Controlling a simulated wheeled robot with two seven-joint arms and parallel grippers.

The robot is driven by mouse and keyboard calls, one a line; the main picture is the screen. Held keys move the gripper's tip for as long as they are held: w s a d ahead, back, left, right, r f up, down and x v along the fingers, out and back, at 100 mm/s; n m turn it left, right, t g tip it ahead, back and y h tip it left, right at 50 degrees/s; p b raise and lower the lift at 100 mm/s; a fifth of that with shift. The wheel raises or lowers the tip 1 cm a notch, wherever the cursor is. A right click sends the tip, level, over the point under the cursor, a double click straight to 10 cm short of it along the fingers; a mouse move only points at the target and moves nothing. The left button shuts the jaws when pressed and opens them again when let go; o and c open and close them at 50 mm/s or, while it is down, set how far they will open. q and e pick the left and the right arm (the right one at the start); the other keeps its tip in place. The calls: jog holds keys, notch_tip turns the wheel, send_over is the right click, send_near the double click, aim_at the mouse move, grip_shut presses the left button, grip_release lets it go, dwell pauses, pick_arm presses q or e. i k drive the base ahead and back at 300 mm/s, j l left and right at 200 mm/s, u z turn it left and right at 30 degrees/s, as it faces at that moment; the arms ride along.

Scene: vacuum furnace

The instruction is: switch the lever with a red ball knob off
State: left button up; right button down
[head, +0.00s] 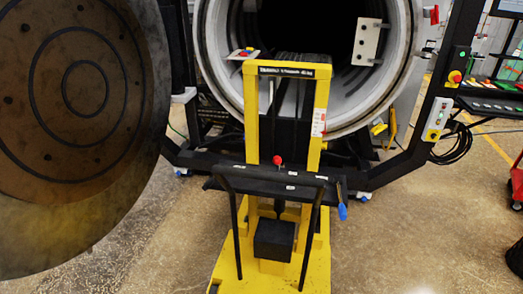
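A red ball knob (277,160) stands out near the middle of the head view. It sits just above the dark crossbar of a yellow lift truck (252,120), between the truck's uprights. The lever stem below the knob is too small and dark to make out clearly, so I cannot tell its position. Neither of my grippers shows in the head view.
The truck stands before the round furnace opening (213,60). A large round door (80,200) fills the left. A blue-tipped handle (342,211) hangs at the crossbar's right. Control boxes (437,118) sit on the right frame. Floor (420,230) is open at right.

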aim_at(277, 160)
jog(key=i+j, duration=0.2)
jog(key=i, duration=0.2)
jog(key=i+j, duration=0.15)
jog(key=i, duration=0.3)
